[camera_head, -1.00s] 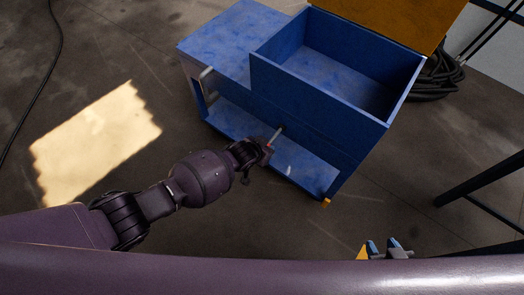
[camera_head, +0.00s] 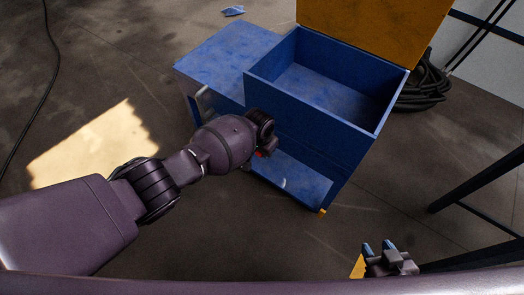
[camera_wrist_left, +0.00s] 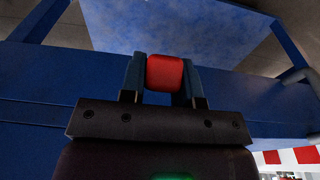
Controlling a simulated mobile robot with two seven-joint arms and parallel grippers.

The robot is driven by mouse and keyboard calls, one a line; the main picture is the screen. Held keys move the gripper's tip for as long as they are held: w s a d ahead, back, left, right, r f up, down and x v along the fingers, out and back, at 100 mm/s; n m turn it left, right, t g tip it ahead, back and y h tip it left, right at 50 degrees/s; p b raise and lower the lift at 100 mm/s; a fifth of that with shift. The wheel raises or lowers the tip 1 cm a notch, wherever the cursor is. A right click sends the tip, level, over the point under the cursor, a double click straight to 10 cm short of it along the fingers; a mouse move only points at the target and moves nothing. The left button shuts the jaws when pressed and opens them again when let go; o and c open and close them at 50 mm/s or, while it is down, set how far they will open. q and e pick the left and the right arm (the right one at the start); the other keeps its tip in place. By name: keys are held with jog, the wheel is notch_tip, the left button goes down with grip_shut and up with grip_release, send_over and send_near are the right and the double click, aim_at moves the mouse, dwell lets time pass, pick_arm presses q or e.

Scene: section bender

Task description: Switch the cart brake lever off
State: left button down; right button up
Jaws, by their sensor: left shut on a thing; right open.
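The blue cart (camera_head: 228,62) stands in the middle of the head view, with an open bin on its upper right and a lower shelf. The red knob of the brake lever (camera_wrist_left: 165,73) sits between the two blue fingers of my left gripper (camera_wrist_left: 162,78) in the left wrist view. The gripper is shut on it. In the head view a bit of the red (camera_head: 261,153) shows at the cart's front, while my left arm hides the lever's rod. My right gripper (camera_head: 378,248) is open and empty at the lower right, away from the cart.
An orange panel (camera_head: 375,28) stands behind the bin. A coiled black cable (camera_head: 424,88) lies right of the cart. A dark frame leg (camera_head: 480,180) is at the right. The floor left of the cart is clear, with a sunlit patch (camera_head: 95,145).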

jog(key=shift+r, duration=0.15)
pick_arm(q)
jog(key=c, duration=0.8)
grip_release()
jog(key=shift+c, duration=0.2)
pick_arm(e)
jog(key=shift+f, duration=0.2)
pick_arm(q)
jog(key=shift+r, duration=0.1)
jog(key=shift+r, duration=0.3)
jog(key=r+p, duration=0.1)
jog(key=r, duration=0.1)
jog(key=r+p, duration=0.1)
jog(key=r, duration=0.2)
jog(key=r+p, duration=0.2)
jog(key=r, duration=0.1)
jog(key=shift+s+a+r, duration=0.25)
jog(key=shift+s+a+r+p, duration=0.1)
jog(key=shift+r+p, duration=0.1)
jog(key=shift+r, duration=0.2)
jog(key=shift+s+r+p, duration=0.1)
jog(key=shift+r+p, duration=0.05)
jog(key=shift+r, duration=0.25)
pick_arm(e)
jog(key=shift+t, duration=0.3)
notch_tip(320, 180, up, 4)
jog(key=shift+w+a+r, duration=0.15)
